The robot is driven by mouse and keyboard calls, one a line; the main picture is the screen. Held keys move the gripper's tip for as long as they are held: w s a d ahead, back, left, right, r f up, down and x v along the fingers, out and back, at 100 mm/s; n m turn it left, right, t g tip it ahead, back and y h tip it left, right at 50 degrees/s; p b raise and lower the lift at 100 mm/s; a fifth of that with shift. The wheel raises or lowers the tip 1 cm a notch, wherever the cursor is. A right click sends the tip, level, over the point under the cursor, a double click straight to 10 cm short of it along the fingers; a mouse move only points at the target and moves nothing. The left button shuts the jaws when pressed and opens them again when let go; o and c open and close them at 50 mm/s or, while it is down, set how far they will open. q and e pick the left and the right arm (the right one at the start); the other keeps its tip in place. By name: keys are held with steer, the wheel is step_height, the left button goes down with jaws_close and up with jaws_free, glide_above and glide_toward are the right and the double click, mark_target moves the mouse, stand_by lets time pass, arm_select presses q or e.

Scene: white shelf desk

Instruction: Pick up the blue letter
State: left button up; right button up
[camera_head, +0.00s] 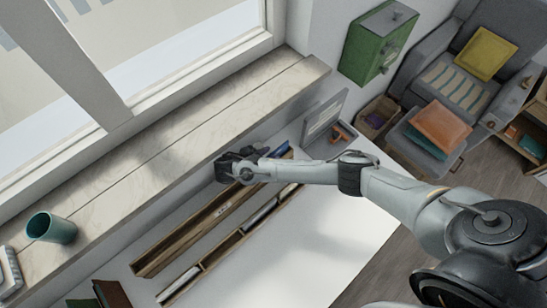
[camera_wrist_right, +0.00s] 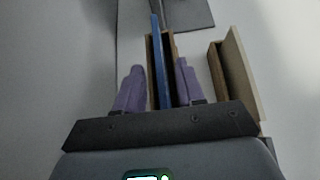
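The blue letter (camera_wrist_right: 160,62) shows in the right wrist view as a thin upright blue sheet, standing in a wooden slot (camera_wrist_right: 150,48). In the head view a small blue edge (camera_head: 281,151) shows just right of my right gripper (camera_head: 256,156); the gripper hides much around it. In the right wrist view my right gripper's purple fingers (camera_wrist_right: 160,84) are apart, one on each side of the letter. A gap shows on the left; the right finger is close, and I cannot tell whether it touches. My left gripper is not in view.
Long wooden racks (camera_head: 200,232) lie on the white desk (camera_head: 330,240) below the window sill (camera_head: 150,165). A grey laptop-like panel (camera_head: 325,115) stands at the desk's far end. The desk's right part is clear.

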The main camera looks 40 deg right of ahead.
steer(key=shift+d+f, duration=0.2)
steer(key=shift+f, duration=0.1)
jaws_close()
steer(key=shift+r, duration=0.15)
